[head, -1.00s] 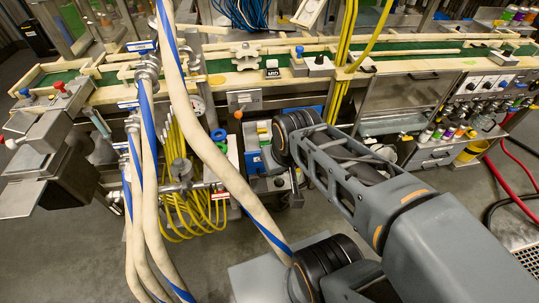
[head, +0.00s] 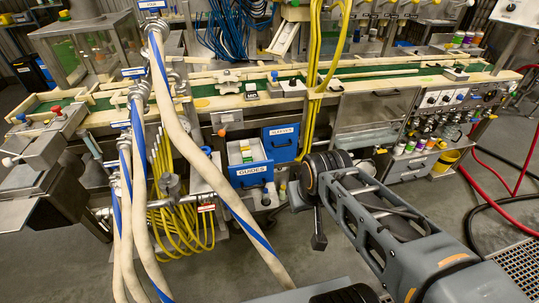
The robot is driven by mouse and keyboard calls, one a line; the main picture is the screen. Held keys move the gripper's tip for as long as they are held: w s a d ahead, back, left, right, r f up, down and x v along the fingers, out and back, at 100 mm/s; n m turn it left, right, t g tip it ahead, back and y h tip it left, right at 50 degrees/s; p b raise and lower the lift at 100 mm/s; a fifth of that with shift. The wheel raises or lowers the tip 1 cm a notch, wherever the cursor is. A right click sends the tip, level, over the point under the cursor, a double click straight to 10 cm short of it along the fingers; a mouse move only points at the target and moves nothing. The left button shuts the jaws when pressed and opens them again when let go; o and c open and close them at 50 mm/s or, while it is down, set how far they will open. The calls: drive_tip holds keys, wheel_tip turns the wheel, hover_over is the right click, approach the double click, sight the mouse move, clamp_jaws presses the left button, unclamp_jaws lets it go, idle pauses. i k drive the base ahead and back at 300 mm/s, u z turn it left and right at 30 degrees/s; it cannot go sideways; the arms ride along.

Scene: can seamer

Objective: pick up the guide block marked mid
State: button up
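A small block with a pale top and dark front (head: 250,90) sits on the near rail of the conveyor; its marking is too small to read now, but it looks like the block that read MID a second ago. A blue drawer labelled GUIDES (head: 250,171) stands open below the conveyor, with several small white, yellow and green blocks (head: 246,153) inside; I cannot read their marks. My gripper (head: 319,242) hangs from the dark wrist, to the right of the drawer and well below the rail. It appears apart from all blocks, and its fingers are not clear.
Thick beige hoses (head: 190,125) cross in front on the left. Yellow cables (head: 313,60) hang before the conveyor. A pale lever block (head: 291,87) is right of the small block.

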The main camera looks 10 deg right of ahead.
sight(250, 91)
drive_tip(key=z, duration=0.5)
drive_tip(key=i, duration=0.95)
drive_tip(key=u, duration=1.1)
drive_tip(key=k, duration=0.5)
drive_tip(key=u, duration=1.65)
drive_tip(key=i, duration=1.3)
drive_tip(key=z, duration=0.3)
